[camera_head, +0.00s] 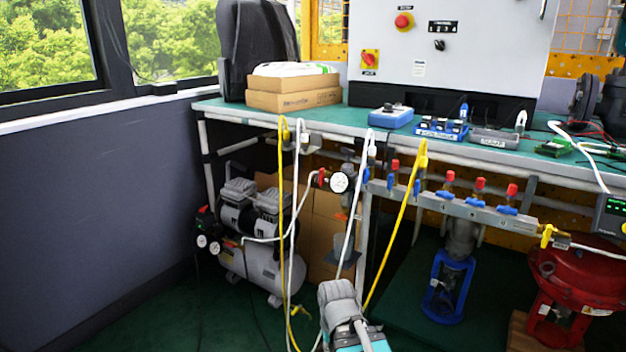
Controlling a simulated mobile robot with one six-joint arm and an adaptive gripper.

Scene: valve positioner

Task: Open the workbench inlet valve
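A metal manifold rail (430,204) runs under the front edge of the workbench (220,108). Several small valves with blue handles sit along it, one at the right (507,210), with red fittings above them. A round pressure gauge (339,182) with a red part beside it is at the left of the rail. A yellow-handled fitting (547,236) is at the rail's right end. I cannot tell which of these is the inlet valve, nor their open or shut state. A grey and teal part at the bottom centre looks like my arm; no gripper fingers show.
White and yellow hoses (392,248) hang in front of the bench. An air compressor (255,235) stands below left. A blue valve body (449,285) and a red actuator (577,281) stand below right. Green floor (150,318) is open at the front left.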

